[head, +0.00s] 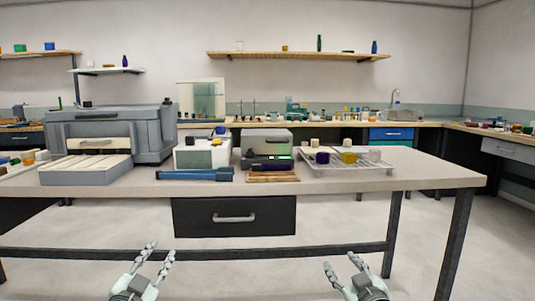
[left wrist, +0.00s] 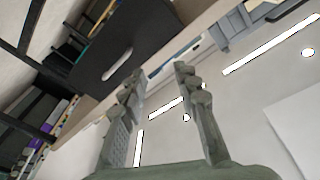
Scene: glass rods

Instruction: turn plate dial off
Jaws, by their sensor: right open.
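A white box-shaped device (head: 192,158) with a dark panel on its front stands on the table, left of middle in the head view. A grey box (head: 267,138) with a small green-lit strip stands just right of it. I cannot tell which of them is the plate, and no dial is clear at this size. My left gripper (head: 160,251) is open and empty, low in front of the table; its spread fingers also show in the left wrist view (left wrist: 160,72). My right gripper (head: 340,263) is open and empty, low and further right. Both are well apart from the devices.
The table (head: 420,170) has a dark drawer (head: 235,217) under its front edge. A large grey machine (head: 150,130) stands at the left. A blue tool (head: 195,175) and a wooden piece (head: 272,175) lie in front of the devices. A wire rack (head: 375,163) stands right.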

